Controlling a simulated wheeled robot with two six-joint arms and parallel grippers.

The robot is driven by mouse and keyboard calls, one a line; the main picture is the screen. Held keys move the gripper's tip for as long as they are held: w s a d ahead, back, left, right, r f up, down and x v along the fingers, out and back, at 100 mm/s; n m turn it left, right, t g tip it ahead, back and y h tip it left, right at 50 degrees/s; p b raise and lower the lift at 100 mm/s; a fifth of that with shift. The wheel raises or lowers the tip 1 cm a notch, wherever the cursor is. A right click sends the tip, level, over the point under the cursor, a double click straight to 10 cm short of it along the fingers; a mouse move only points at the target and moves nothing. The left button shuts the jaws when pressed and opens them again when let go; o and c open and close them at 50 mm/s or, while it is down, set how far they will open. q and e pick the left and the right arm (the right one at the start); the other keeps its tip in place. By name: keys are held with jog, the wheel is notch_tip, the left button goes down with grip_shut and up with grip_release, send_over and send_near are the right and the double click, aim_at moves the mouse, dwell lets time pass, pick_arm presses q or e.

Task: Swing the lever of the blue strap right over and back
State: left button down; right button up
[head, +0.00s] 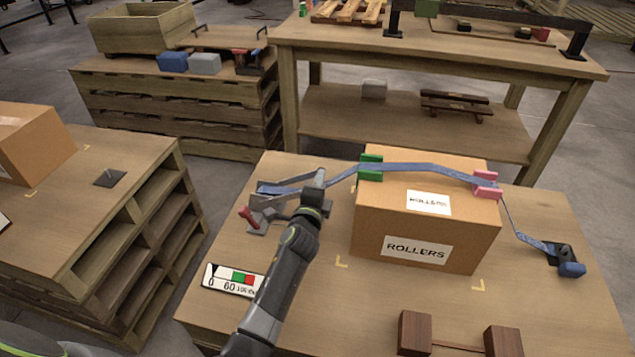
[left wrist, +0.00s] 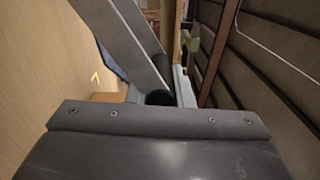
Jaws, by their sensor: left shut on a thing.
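The blue strap (head: 420,168) runs over the top of a carton labelled ROLLERS (head: 372,228). It passes a green corner piece (head: 370,168) and a pink one (head: 486,184). At its left end is a grey ratchet (head: 268,208) with a red-tipped part (head: 247,219). My left gripper (head: 315,192) is at the ratchet's right side, left of the carton, shut on what looks like the strap's lever. In the left wrist view, grey bars and a dark round piece (left wrist: 158,98) show at the jaws; the grip itself is mostly hidden. My right gripper is out of view.
A gauge card (head: 232,280) with green and red fields lies at the table's front left. The strap's right end reaches a dark fitting with a blue part (head: 569,268). Dark brown blocks (head: 414,333) stand at the front.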

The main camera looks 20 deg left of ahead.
pick_arm(q)
jog(key=shift+f, duration=0.5)
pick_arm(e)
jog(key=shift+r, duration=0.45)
pick_arm(q)
jog(key=c, duration=1.6)
grip_release()
jog(key=shift+s+a, duration=0.1)
jog(key=shift+c, duration=0.2)
jog(key=o, duration=0.3)
jog(key=shift+a, duration=0.15)
jog(key=shift+o, duration=0.2)
jog(key=shift+r, duration=0.1)
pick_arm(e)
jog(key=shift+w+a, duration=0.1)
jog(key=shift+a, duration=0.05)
